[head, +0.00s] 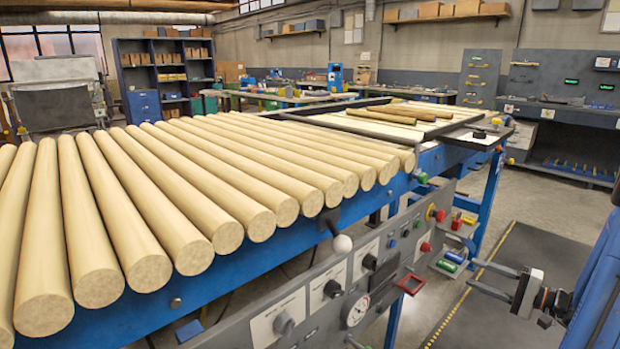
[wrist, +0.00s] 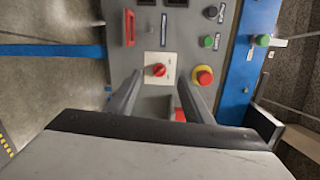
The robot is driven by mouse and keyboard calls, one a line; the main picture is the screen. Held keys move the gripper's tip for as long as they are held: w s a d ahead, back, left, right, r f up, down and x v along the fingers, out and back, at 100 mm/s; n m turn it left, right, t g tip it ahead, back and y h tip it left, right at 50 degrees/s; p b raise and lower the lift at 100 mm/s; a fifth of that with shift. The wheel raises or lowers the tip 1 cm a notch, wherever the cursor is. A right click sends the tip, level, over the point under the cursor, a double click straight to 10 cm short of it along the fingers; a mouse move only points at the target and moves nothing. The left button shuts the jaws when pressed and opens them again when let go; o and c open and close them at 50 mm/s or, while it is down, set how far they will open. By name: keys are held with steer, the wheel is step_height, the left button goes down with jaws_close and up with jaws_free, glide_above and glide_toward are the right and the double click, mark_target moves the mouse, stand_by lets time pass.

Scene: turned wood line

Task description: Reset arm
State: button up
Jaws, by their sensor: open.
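My gripper (head: 475,274) is at the lower right of the head view, in front of the grey control panel (head: 330,290) and apart from it. Its two dark fingers are spread, with nothing visible between them. In the wrist view my gripper (wrist: 159,76) also shows its fingers apart, pointing at the panel face. Between and beyond them is a red knob (wrist: 158,70) on a white plate. A red button on a yellow ring (wrist: 204,76) is just right of the right finger.
A blue-framed conveyor (head: 125,320) carries a row of pale wooden rollers (head: 200,180). Several darker turned pieces (head: 400,113) lie on the table beyond. A lever with a white ball (head: 342,243) sticks out.

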steer(key=s+a+r+n+g, duration=0.2)
steer(key=s+a+g, duration=0.1)
steer(key=a, duration=0.4)
steer(key=s+a+r+n+g, duration=0.1)
steer(key=s+a+n+g, duration=0.2)
steer(key=a, duration=0.5)
steer(key=s+a+r+n+g, duration=0.1)
steer(key=s+a+r+g, duration=0.2)
steer(key=a, duration=0.4)
steer(key=s+a+r+n+h, duration=0.2)
steer(key=s+h, duration=0.3)
steer(key=s, duration=0.3)
steer(key=s+a+r+n+h, duration=0.2)
steer(key=s+h, duration=0.4)
steer(key=s, duration=0.3)
steer(key=shift+a+n+t+h, duration=0.2)
steer(key=shift+n+t+h, duration=0.1)
steer(key=shift+n+t, duration=0.1)
